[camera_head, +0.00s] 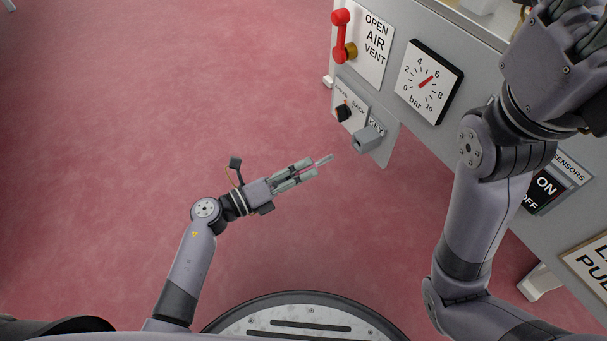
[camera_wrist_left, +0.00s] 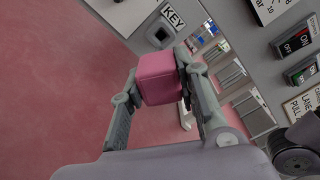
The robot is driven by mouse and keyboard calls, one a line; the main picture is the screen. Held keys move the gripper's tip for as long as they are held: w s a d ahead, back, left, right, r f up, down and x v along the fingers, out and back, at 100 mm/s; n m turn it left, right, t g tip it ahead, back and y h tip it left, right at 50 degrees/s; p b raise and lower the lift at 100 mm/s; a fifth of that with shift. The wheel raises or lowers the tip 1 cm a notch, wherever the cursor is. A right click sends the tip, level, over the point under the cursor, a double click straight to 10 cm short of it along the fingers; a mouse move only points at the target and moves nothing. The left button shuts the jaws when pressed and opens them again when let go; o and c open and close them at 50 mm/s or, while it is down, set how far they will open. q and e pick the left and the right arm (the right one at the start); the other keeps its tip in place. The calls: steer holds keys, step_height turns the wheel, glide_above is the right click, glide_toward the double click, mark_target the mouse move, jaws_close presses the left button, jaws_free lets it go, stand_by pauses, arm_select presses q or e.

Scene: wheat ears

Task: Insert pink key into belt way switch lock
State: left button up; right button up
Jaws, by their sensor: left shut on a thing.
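My left gripper (camera_head: 303,175) is shut on the pink key, whose pink block-shaped head (camera_wrist_left: 158,78) sits between the fingers in the left wrist view. In the head view the shaft tip is apart from the lock. My right gripper (camera_head: 582,32) is at the top right, partly cut off.
Beside the lock is a black selector knob (camera_head: 346,111). Above are a red vent handle (camera_head: 340,32) and a bar gauge (camera_head: 428,82). An ON/OFF switch (camera_head: 543,190) is on the cabinet at right. The red floor left of the cabinet is clear.

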mark_target(322, 160)
arm_select(q)
steer(key=shift+a+r, duration=0.1)
stand_by(0.3)
steer(key=shift+x, duration=2.85)
steer(key=shift+p, duration=0.3)
